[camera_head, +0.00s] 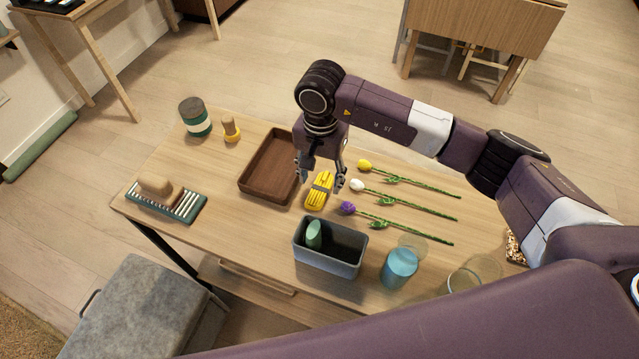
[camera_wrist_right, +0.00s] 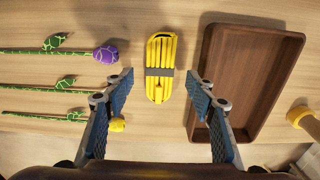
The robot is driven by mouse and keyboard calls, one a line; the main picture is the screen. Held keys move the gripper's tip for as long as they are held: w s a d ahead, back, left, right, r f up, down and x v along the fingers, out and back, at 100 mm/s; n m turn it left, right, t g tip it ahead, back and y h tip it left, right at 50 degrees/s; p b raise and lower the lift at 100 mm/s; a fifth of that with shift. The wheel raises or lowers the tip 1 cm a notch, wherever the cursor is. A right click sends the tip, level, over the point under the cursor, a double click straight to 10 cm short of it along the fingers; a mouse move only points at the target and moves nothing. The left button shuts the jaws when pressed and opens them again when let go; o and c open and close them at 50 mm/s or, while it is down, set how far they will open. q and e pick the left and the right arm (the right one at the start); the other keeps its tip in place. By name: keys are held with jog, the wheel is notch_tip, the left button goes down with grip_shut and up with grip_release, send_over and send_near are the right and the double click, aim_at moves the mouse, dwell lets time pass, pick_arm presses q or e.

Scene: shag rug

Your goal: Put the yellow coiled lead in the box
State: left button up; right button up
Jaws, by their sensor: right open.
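The yellow coiled lead (camera_head: 316,201) lies on the wooden table with a dark band around its middle; it also shows in the right wrist view (camera_wrist_right: 160,52). My right gripper (camera_head: 321,183) is open and empty just above the lead, its fingers pointing down. In the right wrist view the lead is beyond the fingertips (camera_wrist_right: 160,82), centred between them and apart from both. The grey box (camera_head: 330,262) stands open near the table's front edge, with a green cylindrical thing (camera_head: 313,234) inside at its left end. My left gripper does not show.
An empty brown wooden tray (camera_head: 252,189) lies left of the lead. Yellow, white and purple flowers (camera_head: 348,208) lie to the right. A blue cup (camera_head: 399,268) and clear glasses stand right of the box. A brush on a striped rack (camera_head: 185,207) is at the left.

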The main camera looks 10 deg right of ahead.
jog(key=shift+f, duration=1.2)
jog(key=c, duration=1.3)
jog(key=shift+c, duration=0.2)
jog(key=shift+r, duration=0.2)
